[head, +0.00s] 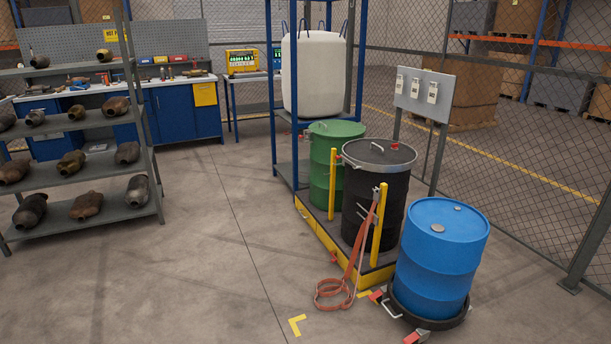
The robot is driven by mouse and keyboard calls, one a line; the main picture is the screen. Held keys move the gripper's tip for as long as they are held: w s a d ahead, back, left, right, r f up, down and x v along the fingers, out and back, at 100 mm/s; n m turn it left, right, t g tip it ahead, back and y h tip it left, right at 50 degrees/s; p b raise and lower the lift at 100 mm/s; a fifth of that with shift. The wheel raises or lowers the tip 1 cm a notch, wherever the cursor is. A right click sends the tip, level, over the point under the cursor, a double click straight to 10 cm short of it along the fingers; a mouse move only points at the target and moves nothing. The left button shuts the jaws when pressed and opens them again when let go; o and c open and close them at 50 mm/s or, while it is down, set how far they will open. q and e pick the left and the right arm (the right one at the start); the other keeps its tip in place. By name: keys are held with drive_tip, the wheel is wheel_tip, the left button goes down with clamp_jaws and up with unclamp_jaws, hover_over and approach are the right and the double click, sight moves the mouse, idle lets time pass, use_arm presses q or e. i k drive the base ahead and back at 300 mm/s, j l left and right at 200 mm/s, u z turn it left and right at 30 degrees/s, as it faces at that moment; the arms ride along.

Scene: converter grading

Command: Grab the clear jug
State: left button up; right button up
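I cannot make out a clear jug anywhere in the head view. Neither of my grippers is in view, so I cannot see what they hold or where they are.
A shelf rack (110,216) with several converters stands left, blue cabinets (184,111) behind it. A blue drum (438,258) on a dolly (430,314), a black drum (376,196) and a green drum (322,165) stand right. An orange strap (331,290) lies on the floor. The middle floor is clear.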

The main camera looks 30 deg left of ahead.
sight(304, 165)
drive_tip(key=i+j+u, duration=0.6)
drive_tip(key=i+j, duration=0.15)
drive_tip(key=i+j+u, duration=0.25)
drive_tip(key=i, duration=0.2)
drive_tip(key=i+j+u, duration=0.15)
drive_tip(key=i+u, duration=0.15)
drive_tip(key=i, duration=0.15)
drive_tip(key=i+u, duration=0.3)
drive_tip(key=i, duration=1.95)
drive_tip(key=i+z, duration=0.1)
drive_tip(key=i, duration=0.5)
drive_tip(key=i+j+z, duration=0.1)
drive_tip(key=i, duration=0.45)
drive_tip(key=i+j+z, duration=0.1)
drive_tip(key=i, duration=0.45)
drive_tip(key=j, duration=0.1)
